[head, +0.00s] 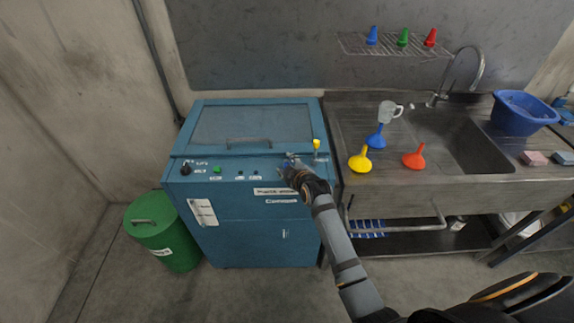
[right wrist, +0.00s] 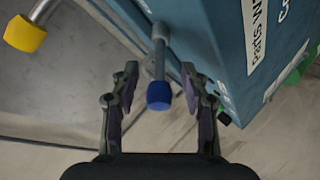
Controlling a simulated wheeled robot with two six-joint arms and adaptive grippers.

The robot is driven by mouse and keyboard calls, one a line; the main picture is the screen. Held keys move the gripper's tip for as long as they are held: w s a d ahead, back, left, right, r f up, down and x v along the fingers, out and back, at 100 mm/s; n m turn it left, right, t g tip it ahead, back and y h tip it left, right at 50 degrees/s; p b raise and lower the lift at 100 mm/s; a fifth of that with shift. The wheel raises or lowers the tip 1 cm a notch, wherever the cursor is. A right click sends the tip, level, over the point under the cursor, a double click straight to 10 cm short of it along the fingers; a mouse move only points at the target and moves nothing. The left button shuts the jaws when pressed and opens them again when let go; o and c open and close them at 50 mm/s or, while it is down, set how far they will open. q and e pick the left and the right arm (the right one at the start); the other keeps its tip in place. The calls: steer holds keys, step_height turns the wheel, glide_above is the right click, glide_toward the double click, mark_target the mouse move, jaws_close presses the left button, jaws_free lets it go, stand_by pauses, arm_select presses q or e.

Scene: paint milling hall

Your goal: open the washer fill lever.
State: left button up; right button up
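The parts washer (head: 230,230) is a blue cabinet with a lidded top, left of the sink in the head view. In the right wrist view a short metal lever with a blue end (right wrist: 159,95) comes out from the washer's edge. A second lever with a yellow end (right wrist: 24,34) is at the upper left; it also stands upright at the washer's right in the head view (head: 316,144). My right gripper (right wrist: 159,78) is open, its fingers on either side of the blue-ended lever, with gaps visible on both sides. No label tells which lever is for filling. My left gripper is not in view.
The washer's front panel has a black knob (head: 185,170) and a green button (head: 217,169). A green bin (head: 162,238) stands at the left. The sink counter (head: 345,185) on the right holds yellow, blue and red funnels, a clear jug (head: 388,110) and a blue tub (head: 520,114).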

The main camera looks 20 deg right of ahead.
steer(key=shift+s, duration=0.1)
steer(key=v, duration=1.1)
steer(key=shift+s+r, duration=0.2)
steer(key=shift+s, duration=0.15)
stand_by(0.6)
